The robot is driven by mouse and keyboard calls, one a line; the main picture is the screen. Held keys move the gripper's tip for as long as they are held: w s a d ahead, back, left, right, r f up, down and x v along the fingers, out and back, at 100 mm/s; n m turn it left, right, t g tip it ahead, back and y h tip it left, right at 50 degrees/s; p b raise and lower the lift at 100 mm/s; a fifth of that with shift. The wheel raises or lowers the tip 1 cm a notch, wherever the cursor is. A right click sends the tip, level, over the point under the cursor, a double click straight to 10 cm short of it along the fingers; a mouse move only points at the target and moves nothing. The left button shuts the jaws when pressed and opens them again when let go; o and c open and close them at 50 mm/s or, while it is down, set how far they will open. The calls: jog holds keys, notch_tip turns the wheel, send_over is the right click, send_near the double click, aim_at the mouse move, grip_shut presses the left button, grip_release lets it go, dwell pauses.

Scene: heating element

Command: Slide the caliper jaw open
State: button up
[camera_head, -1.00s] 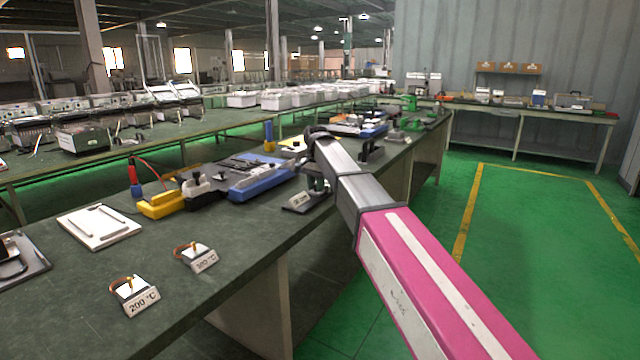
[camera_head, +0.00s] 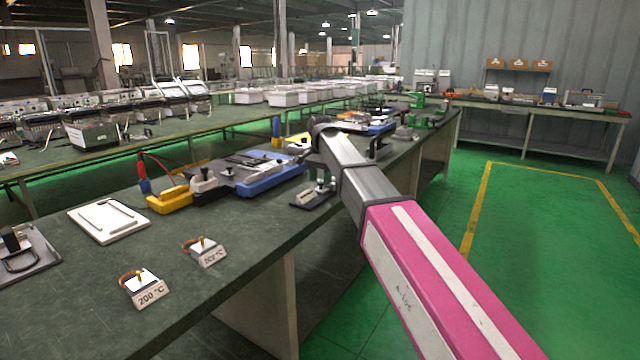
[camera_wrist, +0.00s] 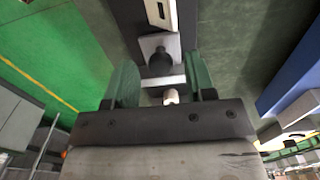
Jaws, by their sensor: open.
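In the wrist view, my gripper (camera_wrist: 160,76) has its two green fingers spread apart. Between and just beyond them are a dark round knob (camera_wrist: 161,62) on a light metal plate and a short cream-coloured peg (camera_wrist: 171,97). I cannot tell whether the fingers touch either one. A dark base with a pale label (camera_wrist: 160,12) extends beyond. In the head view, a small dark stand (camera_head: 306,200) with a label and a post is on the bench edge under my wrist. My arm hides most of the gripper there. I cannot clearly identify the caliper or its jaw.
The green-grey bench (camera_head: 95,290) also carries a blue tray (camera_head: 268,182), a yellow tool (camera_head: 168,202), a white board (camera_head: 108,221) and two small labelled stands, one marked 200 °C (camera_head: 149,295). Open green floor (camera_head: 545,260) lies to the right.

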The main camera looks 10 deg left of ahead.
aim_at(320, 182)
notch_tip(320, 182, up, 9)
jog(key=shift+f, duration=0.2)
jog(key=shift+s, duration=0.1)
